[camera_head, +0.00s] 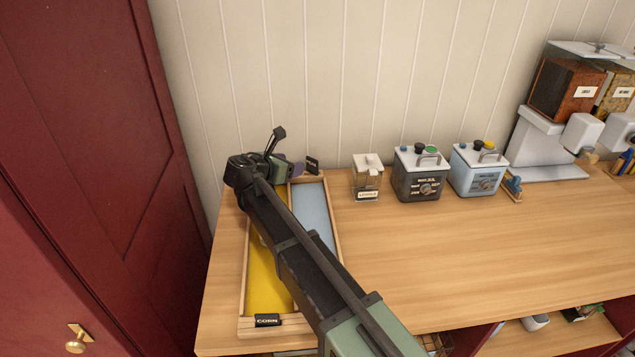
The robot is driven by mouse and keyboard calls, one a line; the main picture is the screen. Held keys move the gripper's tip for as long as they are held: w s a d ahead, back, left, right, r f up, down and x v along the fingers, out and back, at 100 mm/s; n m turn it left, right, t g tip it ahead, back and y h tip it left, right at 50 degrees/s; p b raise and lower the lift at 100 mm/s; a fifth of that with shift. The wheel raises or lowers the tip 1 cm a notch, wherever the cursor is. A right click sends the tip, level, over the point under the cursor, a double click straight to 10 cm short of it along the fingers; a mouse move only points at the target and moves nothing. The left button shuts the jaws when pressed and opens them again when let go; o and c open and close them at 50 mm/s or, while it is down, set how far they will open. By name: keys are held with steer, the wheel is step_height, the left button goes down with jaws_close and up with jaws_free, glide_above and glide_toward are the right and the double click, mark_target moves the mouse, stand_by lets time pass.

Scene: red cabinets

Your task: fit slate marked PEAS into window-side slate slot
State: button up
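A small black slate (312,166) with pale lettering too small to read stands tilted at the far end of the wooden tray (335,242). My gripper (298,169) is at that same end, just left of this slate and very close to it. The arm hides much of the gripper, so I cannot tell whether its fingers grip the slate. A second black slate (267,320), marked CORN, sits on the tray's near end, at the yellow compartment. No window shows. The far end of the yellow side is hidden behind my arm.
The tray has a yellow left floor (264,278) and a pale blue right floor (312,212). A clear jar (367,178), a dark canister (420,175) and a light blue canister (477,170) stand to its right. A red cabinet (100,130) stands left. The counter's middle is clear.

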mark_target(311, 160)
steer(key=b+x, duration=0.2)
steer(key=x, duration=0.3)
steer(key=shift+w+d, duration=0.15)
steer(key=shift+w, duration=0.05)
steer(key=b+x, duration=0.2)
steer(key=x, duration=0.3)
steer(key=shift+w+d, duration=0.1)
steer(key=shift+d, duration=0.1)
steer(key=shift+c, duration=0.3)
steer(key=c, duration=0.7)
